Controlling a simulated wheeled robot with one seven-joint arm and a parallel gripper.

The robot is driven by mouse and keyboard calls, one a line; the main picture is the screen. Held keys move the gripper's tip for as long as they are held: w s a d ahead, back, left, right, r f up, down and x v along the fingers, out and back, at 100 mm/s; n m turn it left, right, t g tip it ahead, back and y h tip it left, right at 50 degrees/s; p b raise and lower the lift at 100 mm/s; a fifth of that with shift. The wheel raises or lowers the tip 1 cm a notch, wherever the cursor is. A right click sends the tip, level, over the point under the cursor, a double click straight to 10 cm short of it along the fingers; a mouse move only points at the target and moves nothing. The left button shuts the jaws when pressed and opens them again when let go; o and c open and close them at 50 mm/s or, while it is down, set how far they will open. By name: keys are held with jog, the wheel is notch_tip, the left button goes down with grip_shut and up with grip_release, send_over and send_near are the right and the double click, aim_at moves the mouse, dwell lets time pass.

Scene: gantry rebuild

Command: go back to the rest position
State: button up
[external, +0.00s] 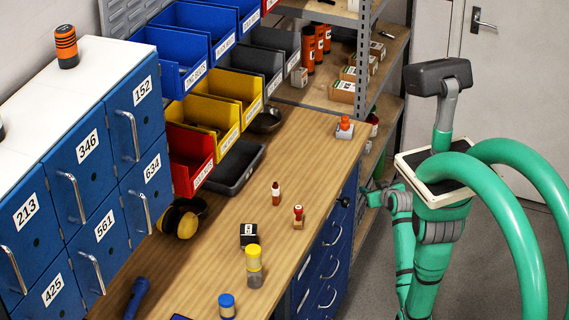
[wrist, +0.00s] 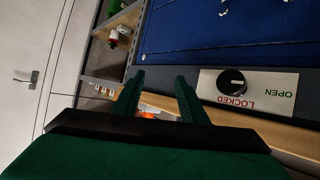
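My gripper (wrist: 158,92) shows in the wrist view with its two dark green fingers apart and nothing visible between them. In the external view my green arm is folded low beside my column, and my gripper (external: 369,193) is small and partly hidden near the end of the workbench. A black rotary knob (wrist: 231,82) on a pale plate marked OPEN and LOCKED is to the right of the fingers in the wrist view, apart from them. I cannot tell its setting.
The wooden workbench (external: 245,210) with blue drawers (external: 326,262) is left of my arm. A metal shelf unit (external: 375,85) stands behind it, close to my gripper. A grey door (external: 504,70) is at the back right. Grey floor (external: 510,225) lies open around my body.

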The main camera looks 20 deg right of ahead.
jog(key=s+a+f+t, duration=0.1)
jog(key=s+a+f, duration=0.3)
jog(key=s, duration=0.5)
jog(key=s+a+f, duration=0.4)
jog(key=s+a, duration=0.1)
jog(key=s, duration=0.5)
jog(key=s+a+r+t, duration=0.1)
jog(key=s+a+r, duration=0.1)
jog(key=s, duration=0.7)
jog(key=s+a+r+t+y, duration=0.1)
jog(key=s+a+r, duration=0.1)
jog(key=s+r, duration=0.3)
jog(key=v, duration=0.4)
jog(key=shift+s, duration=0.45)
jog(key=shift+d+f, duration=0.1)
jog(key=shift+f, duration=0.05)
